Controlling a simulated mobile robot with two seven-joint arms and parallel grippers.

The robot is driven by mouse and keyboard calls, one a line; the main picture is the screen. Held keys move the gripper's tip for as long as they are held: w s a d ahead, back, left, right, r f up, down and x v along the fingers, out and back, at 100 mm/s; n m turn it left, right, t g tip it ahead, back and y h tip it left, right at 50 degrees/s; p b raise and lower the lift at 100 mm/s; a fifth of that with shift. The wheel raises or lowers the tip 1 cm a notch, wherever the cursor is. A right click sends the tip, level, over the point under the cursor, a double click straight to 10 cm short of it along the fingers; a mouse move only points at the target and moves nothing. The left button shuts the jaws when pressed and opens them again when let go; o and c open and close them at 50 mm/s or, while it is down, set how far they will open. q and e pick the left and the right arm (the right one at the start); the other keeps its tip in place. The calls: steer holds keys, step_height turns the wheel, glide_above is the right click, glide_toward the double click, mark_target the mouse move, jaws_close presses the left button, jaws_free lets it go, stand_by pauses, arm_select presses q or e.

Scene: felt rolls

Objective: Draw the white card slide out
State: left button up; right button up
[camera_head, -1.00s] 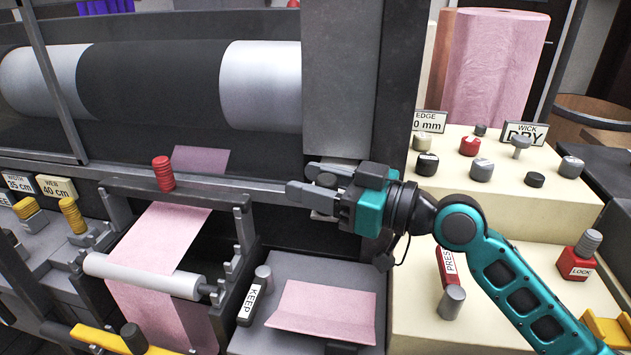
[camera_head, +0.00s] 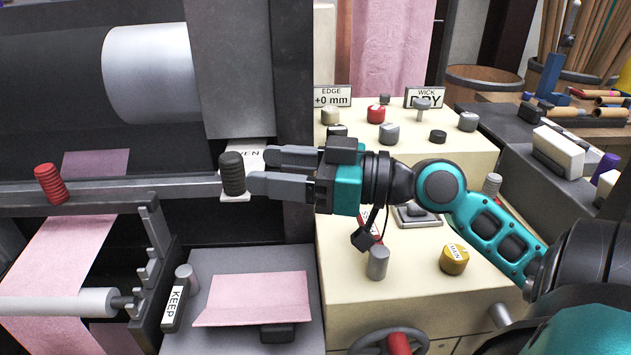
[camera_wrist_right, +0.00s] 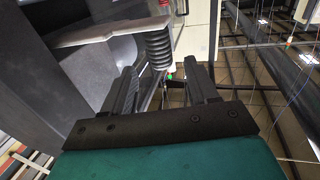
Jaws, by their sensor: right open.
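The white card slide (camera_head: 236,197) is low beside the grey machine post, with a black ribbed knob (camera_head: 232,173) in front of it. A white plate with partly hidden lettering (camera_head: 250,153) shows just above. My right gripper (camera_head: 259,170) is open and empty, its fingers pointing left with their tips just right of the knob. The fingers partly hide the card in the head view. My left gripper is not in view.
A pink felt sheet (camera_head: 255,298) lies on the grey tray below, beside the KEEP tag (camera_head: 174,307). A red knob (camera_head: 51,183) sits on the rail at left. A cream console (camera_head: 350,285) with several knobs is under my right arm.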

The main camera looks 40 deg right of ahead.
arm_select(q)
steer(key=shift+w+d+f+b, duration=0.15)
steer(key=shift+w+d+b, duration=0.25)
steer(key=shift+b, duration=0.25)
arm_select(e)
steer(key=shift+v, duration=2.55)
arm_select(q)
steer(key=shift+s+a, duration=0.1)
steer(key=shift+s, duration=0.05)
